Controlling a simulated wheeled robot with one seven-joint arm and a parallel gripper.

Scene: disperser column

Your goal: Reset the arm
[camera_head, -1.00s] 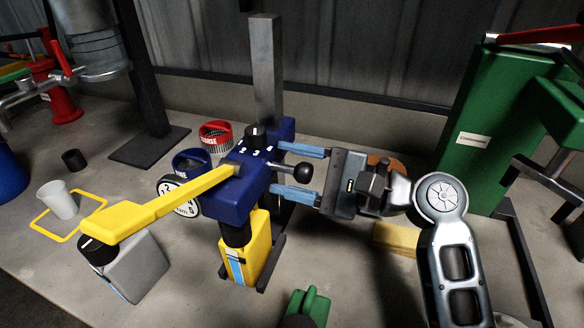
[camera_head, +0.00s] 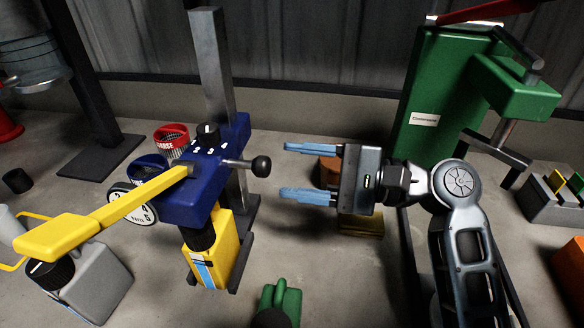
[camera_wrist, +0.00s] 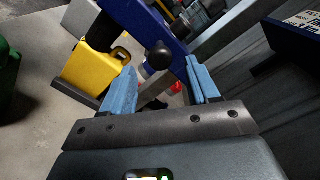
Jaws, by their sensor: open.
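My gripper (camera_head: 312,172) is open and empty, its two blue fingers pointing left in the head view. It stands to the right of the blue disperser head (camera_head: 205,180), apart from the lever with a black ball knob (camera_head: 261,166). In the wrist view, the black knob (camera_wrist: 158,54) shows between and beyond my gripper's fingers (camera_wrist: 165,85). The disperser head sits on a grey upright column (camera_head: 212,75) and has a black dial (camera_head: 208,134) on top. A yellow arm (camera_head: 120,211) reaches left from it. A yellow container (camera_head: 213,255) stands below it.
A brown round object (camera_head: 329,170) and a yellow block (camera_head: 361,224) lie behind my gripper. A green canister (camera_head: 281,302) is at the front.

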